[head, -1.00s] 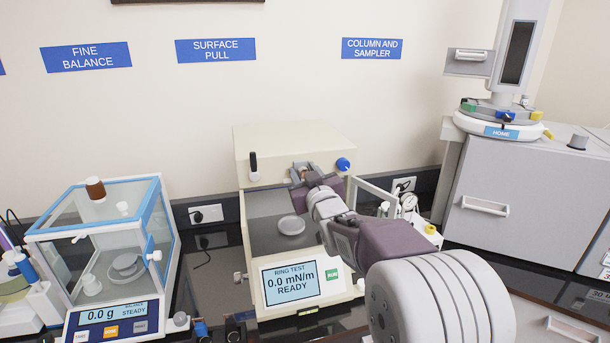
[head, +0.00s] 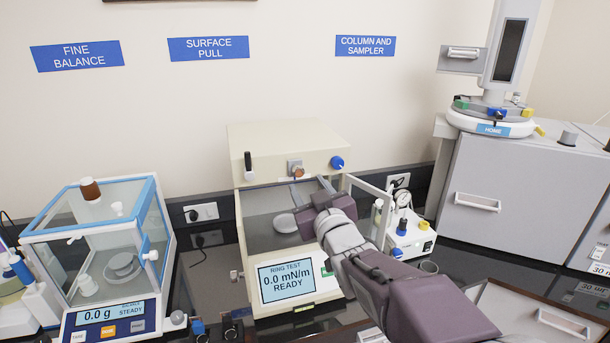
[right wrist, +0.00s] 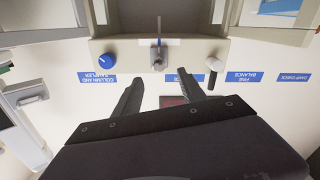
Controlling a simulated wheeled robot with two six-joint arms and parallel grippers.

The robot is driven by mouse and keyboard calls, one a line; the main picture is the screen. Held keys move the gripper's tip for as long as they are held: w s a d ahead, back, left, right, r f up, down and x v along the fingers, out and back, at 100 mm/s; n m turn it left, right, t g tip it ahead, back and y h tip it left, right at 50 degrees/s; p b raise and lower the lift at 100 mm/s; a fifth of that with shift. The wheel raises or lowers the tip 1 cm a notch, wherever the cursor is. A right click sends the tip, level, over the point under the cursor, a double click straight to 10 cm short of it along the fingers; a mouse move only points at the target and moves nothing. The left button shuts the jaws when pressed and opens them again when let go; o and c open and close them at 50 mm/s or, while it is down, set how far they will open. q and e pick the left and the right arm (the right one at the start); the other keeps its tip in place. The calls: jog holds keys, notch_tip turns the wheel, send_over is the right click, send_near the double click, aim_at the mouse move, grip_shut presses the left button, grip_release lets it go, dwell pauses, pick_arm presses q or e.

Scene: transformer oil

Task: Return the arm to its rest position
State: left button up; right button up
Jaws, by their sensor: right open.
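My right gripper (head: 313,196) is in front of the cream ring test instrument (head: 285,158), at the right side of its opening. Its two fingers are apart with nothing between them in the right wrist view (right wrist: 165,95). The instrument's screen (head: 287,280) reads "RING TEST 0.0 mN/m READY". A small hook fitting (head: 296,170) hangs under its top housing, apart from the fingers; it also shows in the right wrist view (right wrist: 158,55). A round grey plate (head: 286,222) sits inside, partly behind my gripper. My left gripper does not show.
A glass-walled balance (head: 100,250) stands at the left, reading 0.0 g. A white unit with a gauge (head: 410,238) stands just right of my arm. A grey column cabinet (head: 510,190) with a sampler carousel (head: 490,122) fills the right. A brown-edged tray (head: 530,315) lies at front right.

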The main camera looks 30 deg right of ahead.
jog(key=shift+f, duration=0.15)
dwell(0.3)
jog(key=s+a+f+g+y+b, duration=0.1)
jog(key=a+f+g, duration=0.15)
jog(key=f, duration=0.55)
jog(key=s+a+f+g+y+b, duration=0.1)
jog(key=s+a+f+g, duration=0.15)
jog(key=f, duration=0.65)
jog(key=a+f+g+y+b, duration=0.15)
jog(key=f+g, duration=0.25)
jog(key=f, duration=0.4)
jog(key=s+a+f+g, duration=0.3)
jog(key=s+f, duration=0.2)
jog(key=s, duration=0.1)
jog(key=s+a+f+g+y+b, duration=0.1)
jog(key=s+a+f+g, duration=0.2)
jog(key=s+f, duration=0.3)
jog(key=shift+s+a+f+g, duration=0.15)
jog(key=shift+s+a+g, duration=0.15)
jog(key=shift+s+g, duration=0.4)
